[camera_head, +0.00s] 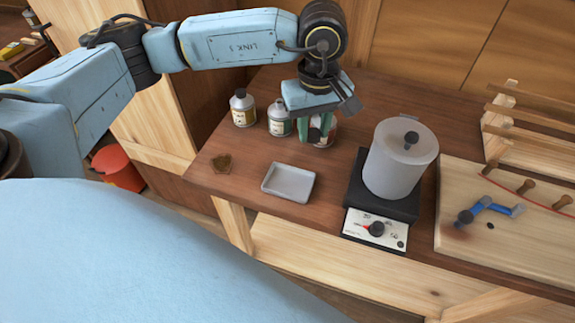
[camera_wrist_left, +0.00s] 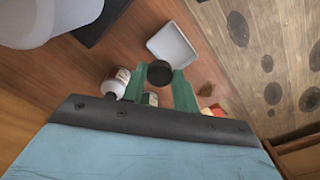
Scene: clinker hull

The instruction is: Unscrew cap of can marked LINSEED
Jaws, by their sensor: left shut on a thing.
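My left gripper (camera_head: 315,132) reaches down over the back left of the bench. Its green fingers are shut on a dark round cap (camera_head: 314,136), which shows between them in the wrist view (camera_wrist_left: 159,73). Three small cans stand there: a left can (camera_head: 242,111), a middle can (camera_head: 279,120) and a right can (camera_head: 328,130), the last partly hidden behind the fingers. A pale can (camera_wrist_left: 115,84) stands beside the fingers in the wrist view. The label lettering is too small to read, so I cannot tell which is LINSEED. Whether the cap sits on a can is unclear.
A grey tray (camera_head: 288,183) and a small brown patch (camera_head: 221,163) lie in front of the cans. A lidded pot (camera_head: 400,160) stands on a hot plate (camera_head: 375,229) to the right. Beyond is a board with blue clamps (camera_head: 490,208) and a wooden rack (camera_head: 530,120).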

